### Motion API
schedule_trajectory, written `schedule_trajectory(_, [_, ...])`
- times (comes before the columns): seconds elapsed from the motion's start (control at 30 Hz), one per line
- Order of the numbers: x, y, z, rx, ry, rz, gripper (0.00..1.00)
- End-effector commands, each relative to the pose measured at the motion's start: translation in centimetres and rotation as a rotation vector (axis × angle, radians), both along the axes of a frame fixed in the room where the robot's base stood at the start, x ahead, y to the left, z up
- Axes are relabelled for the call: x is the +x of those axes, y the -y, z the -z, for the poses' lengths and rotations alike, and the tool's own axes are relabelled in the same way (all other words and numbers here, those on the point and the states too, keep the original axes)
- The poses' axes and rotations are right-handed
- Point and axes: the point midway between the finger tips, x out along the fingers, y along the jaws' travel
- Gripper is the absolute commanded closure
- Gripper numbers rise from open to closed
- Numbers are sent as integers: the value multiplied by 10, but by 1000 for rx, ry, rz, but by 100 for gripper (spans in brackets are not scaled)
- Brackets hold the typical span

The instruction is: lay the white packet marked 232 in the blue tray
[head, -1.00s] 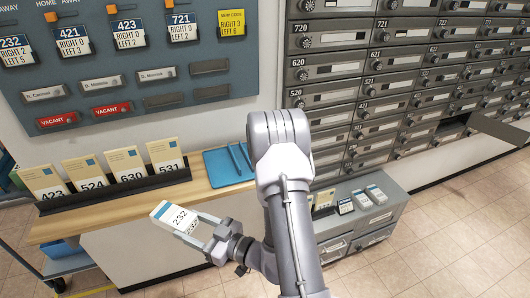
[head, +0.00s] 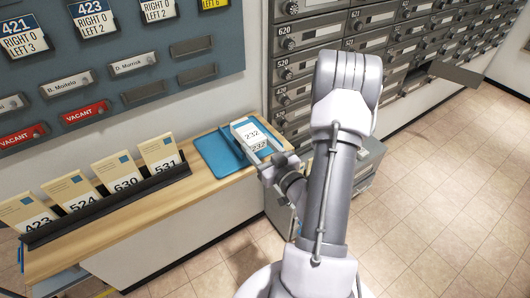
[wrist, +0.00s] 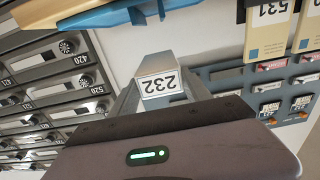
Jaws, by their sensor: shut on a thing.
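The white packet marked 232 (head: 250,132) is held in my gripper (head: 261,150), which is shut on it. In the head view the packet overlaps the right part of the blue tray (head: 213,158). The tray lies at the right end of the wooden counter and has a raised blue divider. In the wrist view the packet (wrist: 162,83) sits between the fingers with its number upside down. The tray's blue edge (wrist: 108,17) shows at the top there, apart from the packet. The packet's exact height over the tray is hard to tell.
A black rack (head: 108,203) of cream packets marked 423, 524, 630 and 531 stands left of the tray on the counter (head: 160,217). Grey mailboxes (head: 300,65) rise behind on the right. A label board (head: 120,50) hangs on the wall.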

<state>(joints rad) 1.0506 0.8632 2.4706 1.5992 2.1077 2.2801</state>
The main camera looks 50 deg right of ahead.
Motion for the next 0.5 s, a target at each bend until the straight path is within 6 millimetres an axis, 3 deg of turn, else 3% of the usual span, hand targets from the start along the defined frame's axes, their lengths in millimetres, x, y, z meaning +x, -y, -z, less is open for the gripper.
schedule_trajectory(0.3, [49, 10, 20, -1, 1, -4, 83])
schedule_trajectory(0.5, [46, 11, 47, 2, 0, 0, 83])
